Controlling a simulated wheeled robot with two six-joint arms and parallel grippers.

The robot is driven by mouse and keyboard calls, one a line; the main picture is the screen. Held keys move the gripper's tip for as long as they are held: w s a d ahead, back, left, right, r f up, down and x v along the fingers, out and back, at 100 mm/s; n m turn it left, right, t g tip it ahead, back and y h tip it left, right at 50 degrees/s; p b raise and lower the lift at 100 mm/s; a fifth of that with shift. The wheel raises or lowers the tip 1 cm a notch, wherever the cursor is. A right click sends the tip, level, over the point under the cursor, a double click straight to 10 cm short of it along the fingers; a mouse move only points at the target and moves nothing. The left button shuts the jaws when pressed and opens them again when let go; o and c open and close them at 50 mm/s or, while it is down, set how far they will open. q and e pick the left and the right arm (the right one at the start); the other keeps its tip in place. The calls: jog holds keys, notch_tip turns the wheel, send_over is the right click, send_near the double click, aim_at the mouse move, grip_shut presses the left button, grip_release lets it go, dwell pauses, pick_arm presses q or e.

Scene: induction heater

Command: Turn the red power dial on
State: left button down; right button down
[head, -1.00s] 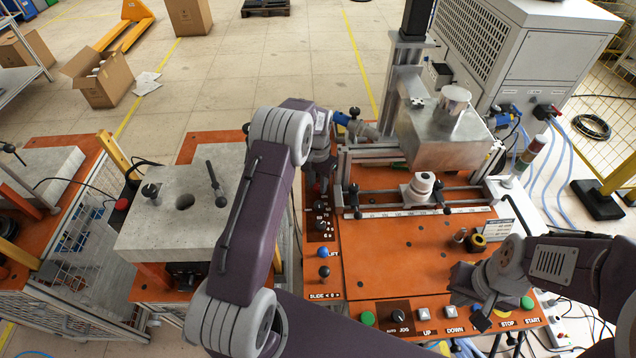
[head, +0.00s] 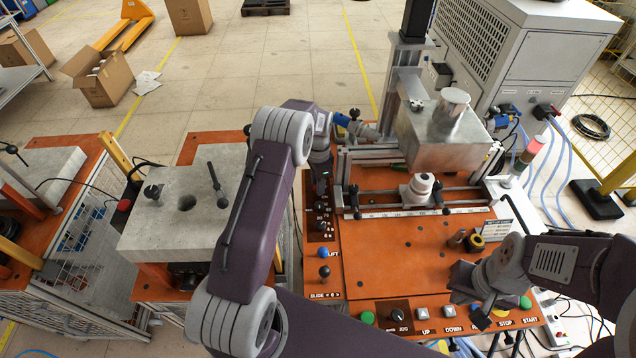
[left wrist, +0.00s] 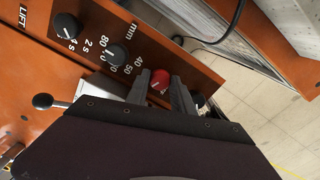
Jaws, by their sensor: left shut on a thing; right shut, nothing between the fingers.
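The red power dial (left wrist: 160,79) shows in the left wrist view, near the end of a dark panel with two black dials and printed scales. My left gripper (left wrist: 160,90) has a finger on each side of the red dial and is shut on it. In the head view my left gripper (head: 320,180) is over the far end of the dial panel (head: 320,235), and it and the arm hide the red dial. I cannot read the dial's setting. My right gripper (head: 481,318) is shut and empty above the front row of buttons.
Black dials (head: 320,208) sit just in front of my left gripper. A blue-knobbed lever (head: 323,252) and a black-knobbed lever (head: 324,271) stand nearer. A slide rail with a white insulator (head: 421,187) lies to the right. A signal lamp (head: 534,150) stands at the right.

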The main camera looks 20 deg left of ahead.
pick_arm(q)
jog(key=shift+m, duration=1.9)
jog(key=c, duration=1.1)
grip_release()
